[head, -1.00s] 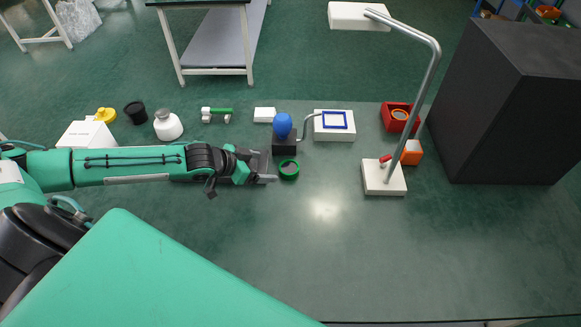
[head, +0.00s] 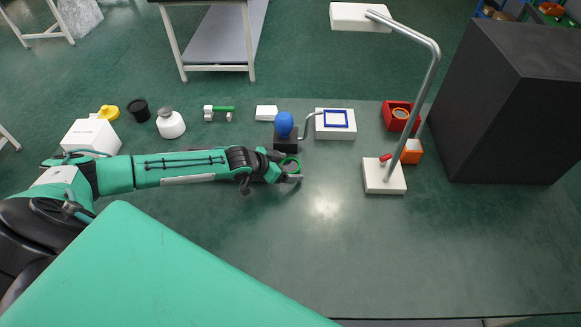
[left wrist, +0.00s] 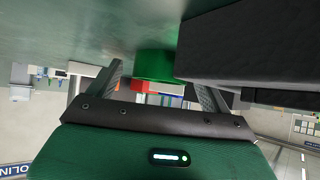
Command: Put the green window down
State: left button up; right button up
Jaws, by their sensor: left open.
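The green window is a small green ring (head: 291,162) with a dark middle. It stands on the table just in front of the black block that bears the blue knob. In the left wrist view the green window (left wrist: 154,64) shows as a plain green shape between the two fingers. My left gripper (head: 288,173) is open, reaching in from the left, with its fingertips at the ring and partly covering it. I cannot tell whether the fingers touch it. My right gripper is in neither view.
The black block (head: 286,143) with the blue knob (head: 284,123) stands close behind the ring. A white box (head: 335,132) with a blue square frame is behind right. A lamp-like post on a white base (head: 384,184) and a large black box (head: 500,110) stand right. The front table is clear.

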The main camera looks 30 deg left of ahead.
pick_arm(q)
jog(key=c, duration=1.1)
